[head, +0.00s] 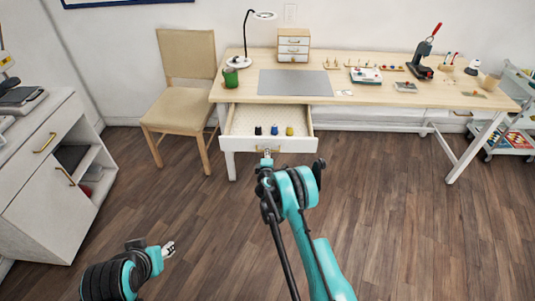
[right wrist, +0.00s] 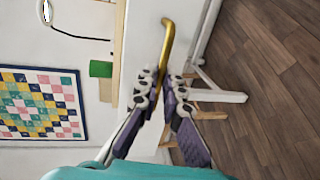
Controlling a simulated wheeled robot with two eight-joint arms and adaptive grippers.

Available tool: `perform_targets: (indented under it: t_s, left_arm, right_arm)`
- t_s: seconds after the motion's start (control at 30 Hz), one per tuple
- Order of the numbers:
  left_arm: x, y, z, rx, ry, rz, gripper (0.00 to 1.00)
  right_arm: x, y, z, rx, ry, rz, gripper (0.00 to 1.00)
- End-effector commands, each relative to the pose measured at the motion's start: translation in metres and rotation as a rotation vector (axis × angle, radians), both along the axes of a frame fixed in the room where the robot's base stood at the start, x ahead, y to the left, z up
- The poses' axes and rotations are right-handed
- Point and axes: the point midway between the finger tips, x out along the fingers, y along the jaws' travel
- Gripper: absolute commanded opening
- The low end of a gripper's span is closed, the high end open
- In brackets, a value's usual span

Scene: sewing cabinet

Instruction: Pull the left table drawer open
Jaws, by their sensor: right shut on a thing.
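The left table drawer (head: 241,142) is pulled out from under the wooden table (head: 220,94), and its inside shows in the head view. Several small spools, dark, blue and yellow, stand in it. My right gripper (head: 267,158) is at the middle of the drawer front. In the right wrist view, its fingers (right wrist: 166,88) are shut on the end of the brass drawer handle (right wrist: 168,40). My left gripper (head: 170,248) is low at the left over the floor, away from the drawer; its opening is too small to judge.
A wooden chair (head: 187,108) stands just left of the drawer. A white cabinet (head: 45,215) is at the far left and a trolley (head: 510,135) at the far right. The wooden floor (head: 400,230) is clear right of my right arm.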

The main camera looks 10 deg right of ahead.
Motion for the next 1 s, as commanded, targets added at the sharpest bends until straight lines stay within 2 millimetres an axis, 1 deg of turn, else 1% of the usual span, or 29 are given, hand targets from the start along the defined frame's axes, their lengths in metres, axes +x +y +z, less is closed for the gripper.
perform_targets:
  t_s: [0.13, 0.2, 0.23, 0.57, 0.67, 0.9, 1.0]
  left_arm:
    - [0.0, 0.0, 0.0, 0.0, 0.0, 0.0, 0.4]
    - [0.0, 0.0, 0.0, 0.0, 0.0, 0.0, 0.4]
    - [0.0, 0.0, 0.0, 0.0, 0.0, 0.0, 0.4]
    - [0.0, 0.0, 0.0, 0.0, 0.0, 0.0, 0.4]
    - [0.0, 0.0, 0.0, 0.0, 0.0, 0.0, 0.4]
    - [0.0, 0.0, 0.0, 0.0, 0.0, 0.0, 0.4]
    - [0.0, 0.0, 0.0, 0.0, 0.0, 0.0, 0.4]
  right_arm:
    - [0.0, 0.0, 0.0, 0.0, 0.0, 0.0, 0.0]
    - [0.0, 0.0, 0.0, 0.0, 0.0, 0.0, 0.22]
    - [0.0, 0.0, 0.0, 0.0, 0.0, 0.0, 0.28]
    - [-0.002, 0.001, 0.0, 0.0, 0.0, 0.001, 0.28]
    - [-0.012, 0.004, 0.003, 0.0, 0.0, 0.001, 0.28]
    - [-0.051, 0.015, 0.011, 0.0, 0.0, 0.002, 0.28]
    - [-0.063, 0.019, 0.013, 0.0, 0.0, 0.001, 0.28]
